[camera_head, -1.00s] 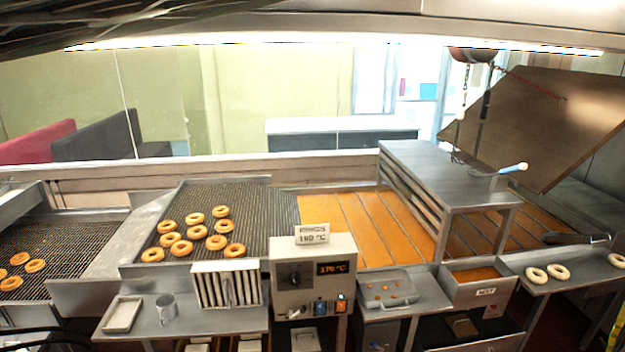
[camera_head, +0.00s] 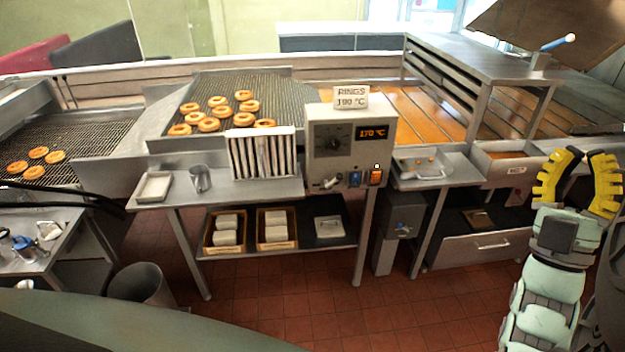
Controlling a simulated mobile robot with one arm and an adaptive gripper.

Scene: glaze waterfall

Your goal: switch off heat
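The heat control box (camera_head: 325,155) stands on the front shelf at the middle of the view. Its dark dial (camera_head: 333,144) is at the left of its face, and its display (camera_head: 372,132) reads 170 °C in orange. Below are a small lever (camera_head: 326,184), a blue switch (camera_head: 355,179) and an orange lit switch (camera_head: 375,177). A card (camera_head: 351,97) on top reads RINGS 190 °C. My gripper (camera_head: 587,155), with yellow and black fingers, is open and empty at the right, well apart from the box.
A metal cup (camera_head: 200,178) and white dish (camera_head: 154,187) stand left. The red tiled floor (camera_head: 300,300) is clear in front.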

